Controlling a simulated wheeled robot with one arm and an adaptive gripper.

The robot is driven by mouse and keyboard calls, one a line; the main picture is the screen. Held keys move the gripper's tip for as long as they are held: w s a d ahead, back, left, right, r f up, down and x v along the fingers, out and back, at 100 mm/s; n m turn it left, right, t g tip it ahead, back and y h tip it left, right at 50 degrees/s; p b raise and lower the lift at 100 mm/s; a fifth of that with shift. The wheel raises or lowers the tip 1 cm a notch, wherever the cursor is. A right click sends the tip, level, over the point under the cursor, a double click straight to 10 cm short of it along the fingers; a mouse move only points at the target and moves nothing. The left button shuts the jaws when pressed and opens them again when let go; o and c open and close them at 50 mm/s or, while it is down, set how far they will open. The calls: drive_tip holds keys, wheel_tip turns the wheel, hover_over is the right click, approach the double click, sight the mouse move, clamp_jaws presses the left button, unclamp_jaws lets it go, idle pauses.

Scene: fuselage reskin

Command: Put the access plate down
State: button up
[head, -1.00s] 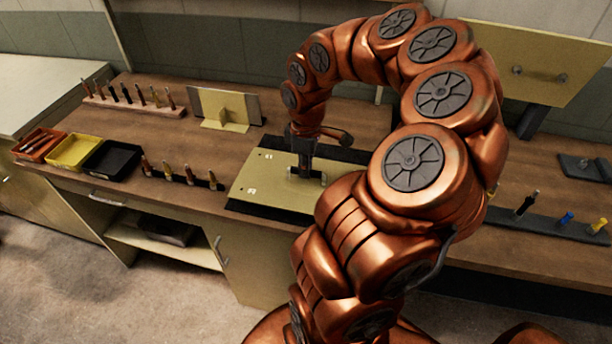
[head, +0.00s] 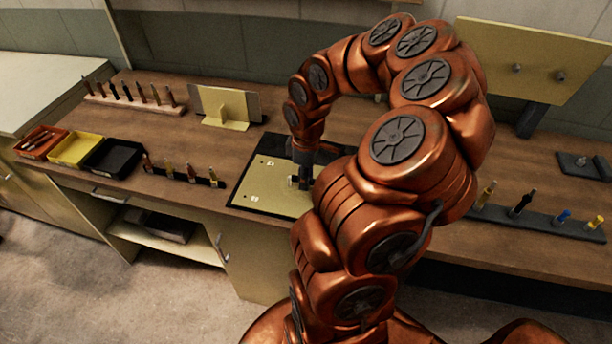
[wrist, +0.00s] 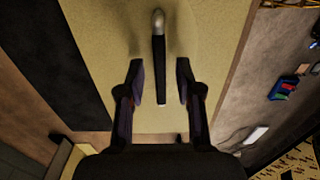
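The access plate (head: 262,186) is a pale yellow-green panel with small white marks. It lies on a dark mat (head: 236,196) on the wooden bench, its right part hidden by my arm. My gripper (head: 303,184) is low over the plate's handle. In the wrist view, the plate (wrist: 105,25) fills the middle, and its dark, silver-ended handle (wrist: 158,60) stands between my fingers (wrist: 159,88). The fingers are apart, with a visible gap on each side of the handle.
Orange, yellow and black bins (head: 112,157) stand at the bench's left. Tool racks stand behind (head: 135,104) and beside (head: 183,178) them. A bracketed panel (head: 228,106) is behind the plate. A raised yellow board (head: 530,60) and a peg rack (head: 540,222) are at right.

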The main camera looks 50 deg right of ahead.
drive_tip(key=shift+r, duration=0.15)
wheel_tip(320, 180, up, 12)
drive_tip(key=b, duration=0.3)
drive_tip(key=a+r, duration=0.2)
drive_tip(key=a, duration=0.6)
drive_tip(key=s+a+f+m+g, duration=0.1)
drive_tip(key=s+a+f+m, duration=0.1)
drive_tip(key=s+a, duration=0.6)
drive_tip(key=s+a+f+m, duration=0.2)
drive_tip(key=s+a+m, duration=0.1)
drive_tip(key=s+a, duration=0.4)
drive_tip(key=a, duration=0.3)
drive_tip(key=shift+s+f+g, duration=0.3)
drive_tip(key=shift+s+g, duration=0.05)
drive_tip(key=shift+g, duration=0.05)
drive_tip(key=shift+s+a, duration=0.1)
drive_tip(key=shift+a, duration=0.05)
